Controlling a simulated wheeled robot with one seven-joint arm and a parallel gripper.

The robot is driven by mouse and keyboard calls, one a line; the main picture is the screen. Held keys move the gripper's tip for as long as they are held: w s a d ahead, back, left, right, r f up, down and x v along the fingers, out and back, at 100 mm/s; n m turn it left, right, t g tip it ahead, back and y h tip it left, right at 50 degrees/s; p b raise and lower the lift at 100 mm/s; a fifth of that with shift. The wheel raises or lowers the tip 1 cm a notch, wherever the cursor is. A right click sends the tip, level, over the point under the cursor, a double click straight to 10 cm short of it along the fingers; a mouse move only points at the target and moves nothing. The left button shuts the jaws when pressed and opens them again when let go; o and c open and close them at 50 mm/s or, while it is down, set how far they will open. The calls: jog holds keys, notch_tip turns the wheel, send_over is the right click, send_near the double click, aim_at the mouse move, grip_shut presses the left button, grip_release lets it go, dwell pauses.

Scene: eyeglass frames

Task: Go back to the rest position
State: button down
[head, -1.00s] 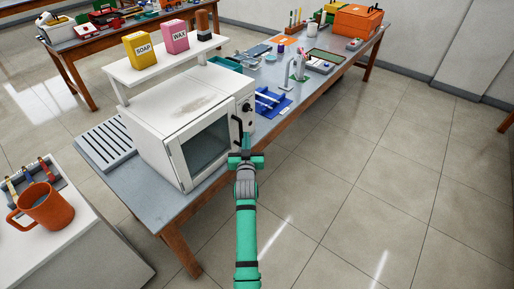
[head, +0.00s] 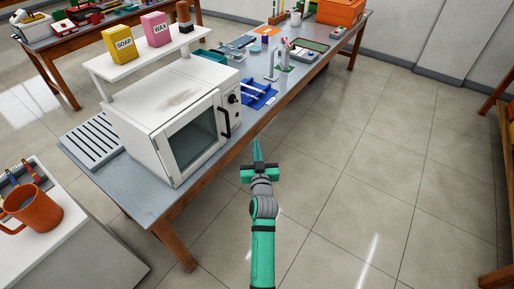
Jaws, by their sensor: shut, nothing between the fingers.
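My gripper (head: 258,150) is green and black and sits at the end of my green and grey arm. It is shut and empty, its fingers pointing away from me. It hangs over the open floor just right of the workbench (head: 160,205), apart from it. To its left on the bench stands a white oven-like box (head: 140,115) with a dark glass door (head: 190,142) that looks closed and a black handle (head: 224,123). A gap shows between the gripper and the handle.
A blue holder (head: 258,95) lies on the bench. An orange mug (head: 32,208) stands at lower left. The floor (head: 380,170) at right is clear.

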jog(key=shift+w+d, duration=0.1)
jog(key=s+a+f, duration=0.1)
jog(key=s+f, duration=0.3)
jog(key=s, duration=0.6)
jog(key=s+a+f+m+g, duration=0.1)
jog(key=s+f, duration=0.3)
jog(key=s, duration=0.5)
jog(key=s+a+f, duration=0.1)
jog(key=s+f, duration=0.4)
jog(key=s, duration=0.5)
jog(key=s+r, duration=0.4)
jog(key=s, duration=0.9)
jog(key=s+r+g, duration=0.1)
jog(key=s+r, duration=0.4)
jog(key=s, duration=0.8)
jog(key=shift+a+n+g+h, duration=0.3)
